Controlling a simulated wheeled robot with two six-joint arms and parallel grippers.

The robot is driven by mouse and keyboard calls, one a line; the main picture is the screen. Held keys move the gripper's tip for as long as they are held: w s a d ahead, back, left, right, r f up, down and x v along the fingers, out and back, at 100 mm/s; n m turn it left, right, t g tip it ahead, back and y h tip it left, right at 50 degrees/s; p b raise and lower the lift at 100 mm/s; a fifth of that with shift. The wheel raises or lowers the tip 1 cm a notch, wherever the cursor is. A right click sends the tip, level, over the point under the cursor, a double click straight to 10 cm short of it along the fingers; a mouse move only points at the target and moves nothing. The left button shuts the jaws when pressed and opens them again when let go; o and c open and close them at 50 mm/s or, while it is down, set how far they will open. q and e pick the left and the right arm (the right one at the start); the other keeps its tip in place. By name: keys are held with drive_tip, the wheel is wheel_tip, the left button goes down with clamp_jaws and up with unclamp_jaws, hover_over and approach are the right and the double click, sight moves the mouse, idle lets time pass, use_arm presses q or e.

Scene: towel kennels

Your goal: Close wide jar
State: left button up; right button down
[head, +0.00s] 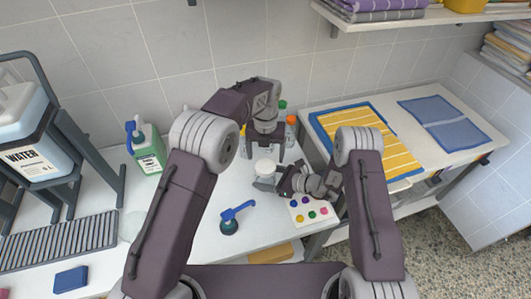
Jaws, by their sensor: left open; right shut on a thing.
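A wide jar (265,184) with a greyish body stands on the white counter, partly hidden by my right gripper. A round white piece that looks like its lid (265,166) shows at its top; I cannot tell how it is seated. My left gripper (265,153) points down, open, with its fingers spread just above and behind the white lid. My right gripper (276,181) comes in from the right, low over the counter, and is shut on the jar's side.
Behind are bottles with green (282,104) and orange (291,121) caps. A card with coloured dots (312,210) lies right, a blue-handled tool (231,222) in front. A green-white bottle (148,152) and water container (25,150) stand left. A striped towel (385,150) lies far right.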

use_arm(q)
drive_tip(key=n, duration=0.4)
drive_tip(key=shift+s+n, duration=0.1)
drive_tip(key=shift+n, duration=0.2)
drive_tip(key=n, duration=0.6)
drive_tip(key=shift+a+n, duration=0.1)
drive_tip(key=shift+n, duration=0.2)
drive_tip(key=n, duration=0.6)
drive_tip(key=shift+s+r+n, duration=0.1)
drive_tip(key=shift+n, duration=0.2)
drive_tip(key=n, duration=0.6)
drive_tip(key=shift+r, duration=0.15)
drive_tip(key=n, duration=0.3)
drive_tip(key=shift+r+n, duration=0.1)
drive_tip(key=shift+n, duration=0.2)
drive_tip(key=n, duration=0.6)
drive_tip(key=shift+r, duration=0.2)
drive_tip(key=n, duration=0.3)
drive_tip(key=shift+r+n, duration=0.15)
drive_tip(key=shift+n, duration=0.15)
drive_tip(key=n, duration=0.5)
drive_tip(key=shift+r, duration=0.25)
drive_tip(key=n, duration=0.3)
drive_tip(key=shift+r, duration=0.65)
drive_tip(key=shift+f, duration=0.1)
